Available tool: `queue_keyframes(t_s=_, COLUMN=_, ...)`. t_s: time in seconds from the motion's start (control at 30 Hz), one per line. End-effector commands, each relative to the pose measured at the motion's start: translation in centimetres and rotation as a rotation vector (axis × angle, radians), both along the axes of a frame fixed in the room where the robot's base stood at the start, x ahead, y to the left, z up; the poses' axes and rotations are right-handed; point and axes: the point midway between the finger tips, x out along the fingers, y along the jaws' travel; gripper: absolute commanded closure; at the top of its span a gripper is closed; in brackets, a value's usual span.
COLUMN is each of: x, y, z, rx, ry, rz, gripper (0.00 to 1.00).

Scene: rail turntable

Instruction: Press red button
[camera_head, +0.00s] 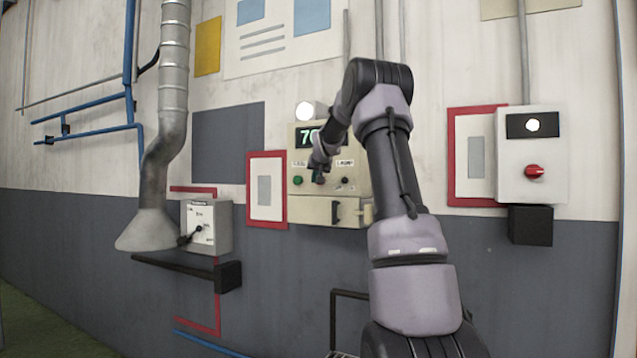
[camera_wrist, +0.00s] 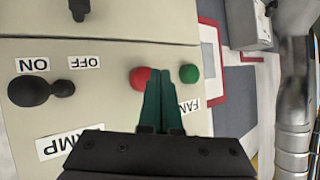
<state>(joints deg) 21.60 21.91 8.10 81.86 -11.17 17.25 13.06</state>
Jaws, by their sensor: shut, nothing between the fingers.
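The red button (camera_wrist: 139,78) is on the face of a beige control box (camera_head: 328,211). In the wrist view its right edge is covered by my fingers. My gripper (camera_wrist: 161,72) is shut and empty, its teal fingertips between the red button and the green button (camera_wrist: 189,73), overlapping the red one. I cannot tell whether they touch the button or stop short of it. In the head view my gripper (camera_head: 318,168) is at the box front and largely hides the red button; the green button (camera_head: 298,180) shows to its left.
A black lever (camera_wrist: 40,90) with ON and OFF labels is on the same box. A white box with a red knob (camera_head: 534,171) hangs at the right. A small dial box (camera_head: 207,227) and a metal duct (camera_head: 174,80) are at the left.

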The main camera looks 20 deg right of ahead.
Motion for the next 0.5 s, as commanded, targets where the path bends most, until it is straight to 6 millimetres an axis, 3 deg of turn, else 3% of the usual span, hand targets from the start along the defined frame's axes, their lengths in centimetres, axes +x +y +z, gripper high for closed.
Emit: queue_keyframes(t_s=0.5, x=0.45, y=-0.58, z=0.02, rx=0.000, ry=0.000, rz=0.000, gripper=1.00)
